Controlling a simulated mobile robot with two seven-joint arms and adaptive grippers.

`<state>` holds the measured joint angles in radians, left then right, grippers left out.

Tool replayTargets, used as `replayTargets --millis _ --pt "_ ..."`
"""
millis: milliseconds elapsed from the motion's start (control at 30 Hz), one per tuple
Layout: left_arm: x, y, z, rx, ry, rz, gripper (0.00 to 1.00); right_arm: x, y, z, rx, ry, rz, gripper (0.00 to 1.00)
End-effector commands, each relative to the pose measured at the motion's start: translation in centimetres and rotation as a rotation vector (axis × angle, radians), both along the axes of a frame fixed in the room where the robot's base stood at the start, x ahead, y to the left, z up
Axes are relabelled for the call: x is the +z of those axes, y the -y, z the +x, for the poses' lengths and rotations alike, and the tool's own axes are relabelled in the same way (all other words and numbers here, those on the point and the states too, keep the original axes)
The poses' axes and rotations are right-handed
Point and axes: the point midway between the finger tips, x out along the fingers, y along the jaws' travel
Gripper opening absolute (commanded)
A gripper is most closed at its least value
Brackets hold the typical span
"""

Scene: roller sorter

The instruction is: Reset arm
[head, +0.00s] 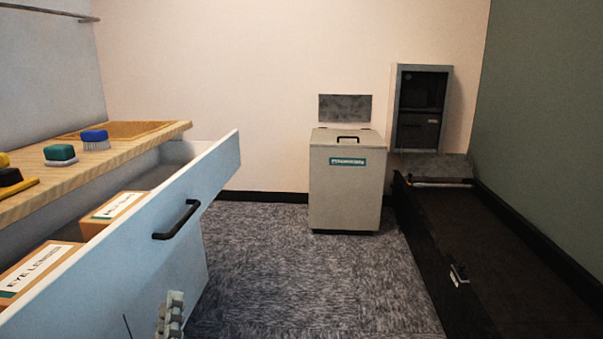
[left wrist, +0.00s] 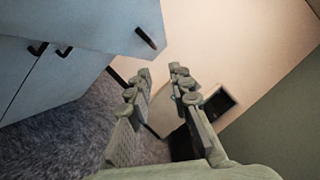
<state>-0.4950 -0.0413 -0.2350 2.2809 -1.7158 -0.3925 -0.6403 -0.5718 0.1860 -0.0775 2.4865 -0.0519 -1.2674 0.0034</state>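My left gripper (head: 171,314) shows at the bottom edge of the head view, in front of the open drawer's front panel and below its handle. In the left wrist view my left gripper (left wrist: 162,76) has its two fingers spread apart with nothing between them. It is open and empty, with carpet and wall behind it. Most of my left arm is out of the head view. My right gripper is in neither view.
A white drawer (head: 177,262) with a black handle (head: 177,220) stands open on the left, holding boxes (head: 108,210). Brushes (head: 95,140) lie on the wooden counter (head: 120,152). A grey bin (head: 345,190) stands ahead; a dark roller bed (head: 470,245) lies right. Carpet (head: 300,270) between is clear.

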Motion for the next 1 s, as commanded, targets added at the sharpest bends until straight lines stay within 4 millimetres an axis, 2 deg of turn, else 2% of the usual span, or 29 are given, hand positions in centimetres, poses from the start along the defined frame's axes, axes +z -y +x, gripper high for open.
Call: replayTargets --millis 67,267,367,467,500,600,700,833,1000 --pt "-0.6 -0.8 0.1 0.011 -0.013 -0.056 0.20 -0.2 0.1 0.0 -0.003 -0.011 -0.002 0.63" --pt "-7.0 -5.5 -0.4 0.117 -0.113 -0.480 0.20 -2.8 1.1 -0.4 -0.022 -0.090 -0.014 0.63" --pt "-11.3 -7.5 -1.4 0.203 -0.180 -0.713 0.20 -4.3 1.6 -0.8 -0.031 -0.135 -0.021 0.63" --pt "-16.6 -9.2 -3.3 0.333 -0.267 -0.982 0.20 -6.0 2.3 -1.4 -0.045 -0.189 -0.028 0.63" --pt "-18.9 -9.7 -4.4 0.400 -0.308 -1.095 0.20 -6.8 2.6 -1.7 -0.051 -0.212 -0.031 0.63" --pt "-24.2 -9.9 -7.8 0.581 -0.410 -1.361 0.20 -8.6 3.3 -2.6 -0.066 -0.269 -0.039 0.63" --pt "-27.7 -9.1 -11.2 0.751 -0.499 -1.559 0.20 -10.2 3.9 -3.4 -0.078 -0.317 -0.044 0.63" --pt "-30.0 -7.9 -14.2 0.905 -0.577 -1.711 0.20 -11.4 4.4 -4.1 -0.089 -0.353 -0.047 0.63" --pt "-30.9 -7.2 -15.5 0.974 -0.613 -1.772 0.20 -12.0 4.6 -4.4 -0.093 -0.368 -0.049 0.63"
